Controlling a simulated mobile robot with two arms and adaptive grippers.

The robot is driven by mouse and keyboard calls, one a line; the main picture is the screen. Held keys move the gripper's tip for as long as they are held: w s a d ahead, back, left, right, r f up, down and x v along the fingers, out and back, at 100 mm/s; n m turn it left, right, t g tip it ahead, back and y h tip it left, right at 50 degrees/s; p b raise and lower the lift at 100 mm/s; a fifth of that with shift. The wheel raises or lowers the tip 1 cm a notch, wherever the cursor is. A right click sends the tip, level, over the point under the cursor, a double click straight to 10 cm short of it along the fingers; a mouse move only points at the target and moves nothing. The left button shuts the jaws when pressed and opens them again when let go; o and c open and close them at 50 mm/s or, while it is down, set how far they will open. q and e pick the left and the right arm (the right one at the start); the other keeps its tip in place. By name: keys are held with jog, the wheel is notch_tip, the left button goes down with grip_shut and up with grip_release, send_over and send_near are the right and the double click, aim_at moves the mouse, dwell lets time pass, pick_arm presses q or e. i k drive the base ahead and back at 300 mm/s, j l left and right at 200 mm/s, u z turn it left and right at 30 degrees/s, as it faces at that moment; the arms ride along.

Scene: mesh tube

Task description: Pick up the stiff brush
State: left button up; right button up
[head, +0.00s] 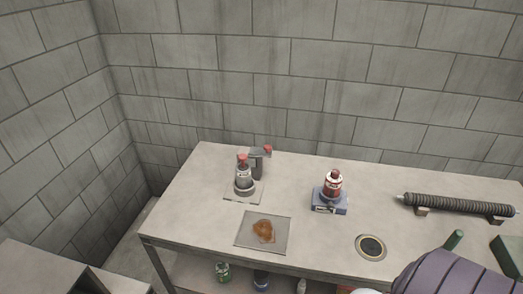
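I cannot clearly make out a stiff brush in the head view. A short green rod (454,240) stands out at the right of the table, partly hidden behind a purple ribbed shape; I cannot tell whether it is the brush's handle. A long dark ribbed tube (458,205) with a pale pointed left end rests on two small brown supports at the table's right. Neither of my grippers is in view.
On the pale table (190,215) stand a red-topped grey bottle (243,177) on a plate, and a red-and-white bottle (333,184) on a blue block (330,204). A grey tray (246,241) holds something brown. A dark round disc (370,246) and green block (509,257) lie right.

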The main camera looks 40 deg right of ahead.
aim_at(455, 238)
jog(key=k+j+z, duration=0.15)
jog(key=z, duration=2.55)
